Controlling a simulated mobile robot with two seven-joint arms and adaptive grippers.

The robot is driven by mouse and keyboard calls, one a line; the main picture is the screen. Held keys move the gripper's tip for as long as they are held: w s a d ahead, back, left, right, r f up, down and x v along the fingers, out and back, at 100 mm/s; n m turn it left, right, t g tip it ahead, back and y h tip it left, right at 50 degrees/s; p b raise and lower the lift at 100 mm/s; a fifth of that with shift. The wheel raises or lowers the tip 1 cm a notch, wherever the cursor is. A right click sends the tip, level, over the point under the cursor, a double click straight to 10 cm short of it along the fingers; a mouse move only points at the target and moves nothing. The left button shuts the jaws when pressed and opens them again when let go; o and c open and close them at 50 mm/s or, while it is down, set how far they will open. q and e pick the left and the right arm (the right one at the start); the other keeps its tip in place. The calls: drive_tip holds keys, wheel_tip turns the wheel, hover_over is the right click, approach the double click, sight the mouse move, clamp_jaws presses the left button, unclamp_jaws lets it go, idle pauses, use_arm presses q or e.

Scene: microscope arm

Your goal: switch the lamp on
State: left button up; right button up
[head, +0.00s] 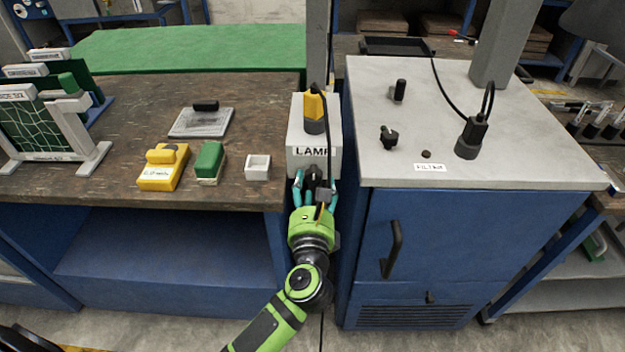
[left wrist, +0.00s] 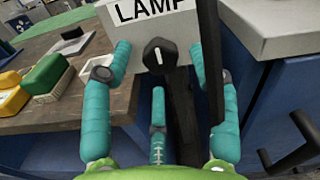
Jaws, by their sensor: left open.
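The lamp box (head: 299,133) is white with a black LAMP label and stands between the wooden bench and the grey-topped cabinet. The box also shows at the top of the left wrist view (left wrist: 105,36). A black knob (left wrist: 160,56) with a white line, close to upright, is on its front below the label. My left gripper (head: 316,182) is open in front of the box. Its teal fingers stand to either side of the knob in the left wrist view, apart from it as far as I can see. My right gripper is not in view.
A yellow and black piece (head: 314,106) stands on top of the box. The blue cabinet (head: 455,235) is close on the right, its top holding black knobs and a cabled plug. The wooden bench (head: 235,110) on the left holds several small items.

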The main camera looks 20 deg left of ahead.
use_arm(q)
drive_tip(key=shift+w+a, duration=0.2)
drive_tip(key=shift+w, duration=0.5)
drive_tip(key=c, duration=1.2)
drive_tip(key=shift+o, duration=0.2)
